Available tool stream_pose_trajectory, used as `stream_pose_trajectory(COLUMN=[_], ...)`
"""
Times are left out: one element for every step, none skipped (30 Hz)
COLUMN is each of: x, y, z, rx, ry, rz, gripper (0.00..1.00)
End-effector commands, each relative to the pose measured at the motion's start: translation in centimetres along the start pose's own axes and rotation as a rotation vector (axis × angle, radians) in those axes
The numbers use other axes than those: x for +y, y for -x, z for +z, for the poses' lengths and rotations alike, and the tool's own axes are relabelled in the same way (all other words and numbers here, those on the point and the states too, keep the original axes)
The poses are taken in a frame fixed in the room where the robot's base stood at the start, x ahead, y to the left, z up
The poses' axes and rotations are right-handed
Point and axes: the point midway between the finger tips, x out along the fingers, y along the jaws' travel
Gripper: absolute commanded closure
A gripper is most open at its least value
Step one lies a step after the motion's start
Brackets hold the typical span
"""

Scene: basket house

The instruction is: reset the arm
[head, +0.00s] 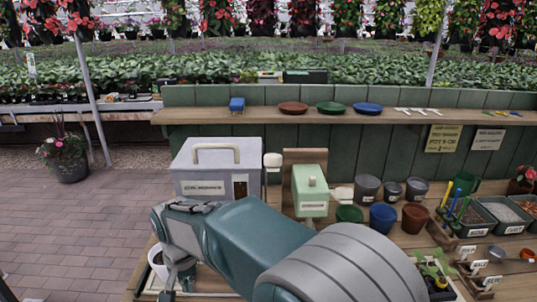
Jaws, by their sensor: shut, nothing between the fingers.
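My arm reaches from the bottom of the head view toward the left and covers part of the wooden bench (136,284). My gripper (170,288) hangs downward at the bench's left end. Its fingers look shut, with nothing seen between them. A grey box with a beige handle (188,158) stands behind the gripper.
A pale green dispenser (310,185) stands beyond my arm. Grey pots, a blue pot (383,217) and a terracotta pot (415,217) stand right of it. Labelled bins (510,228) fill the far right. A shelf (200,117) with coloured saucers runs behind. Brick floor lies open at left.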

Motion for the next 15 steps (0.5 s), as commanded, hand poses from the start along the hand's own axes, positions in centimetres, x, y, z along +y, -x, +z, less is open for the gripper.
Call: stream_pose_trajectory(x=[2.3, 3.5, 5.1, 6.2, 7.4, 8.9, 10.0, 11.1, 12.6, 13.6, 14.6, 16.0, 17.0, 18.0, 19.3], y=[1.7, 2.5, 3.6, 4.3, 4.9, 5.8, 6.4, 7.0, 7.7, 8.2, 8.7, 9.2, 9.6, 10.0, 10.5], z=[-0.3, -0.3, -0.3, -0.2, -0.1, 0.1, 0.3, 0.5, 0.9, 1.2, 1.6, 2.1, 2.6, 3.0, 3.7], rx=[0.022, 0.033, 0.049, 0.061, 0.073, 0.089, 0.101, 0.114, 0.13, 0.143, 0.156, 0.175, 0.188, 0.202, 0.22], ry=[-0.009, -0.009, -0.009, -0.009, -0.008, -0.008, -0.009, -0.008, -0.007, -0.008, -0.007, -0.006, -0.007, -0.006, -0.005], rz=[-0.015, -0.022, -0.03, -0.035, -0.04, -0.046, -0.05, -0.052, -0.055, -0.057, -0.059, -0.06, -0.061, -0.061, -0.06], gripper=[1.0, 1.0, 1.0, 1.0, 1.0, 1.0, 1.0, 1.0, 1.0, 1.0, 1.0, 1.0, 1.0, 1.0, 1.0])
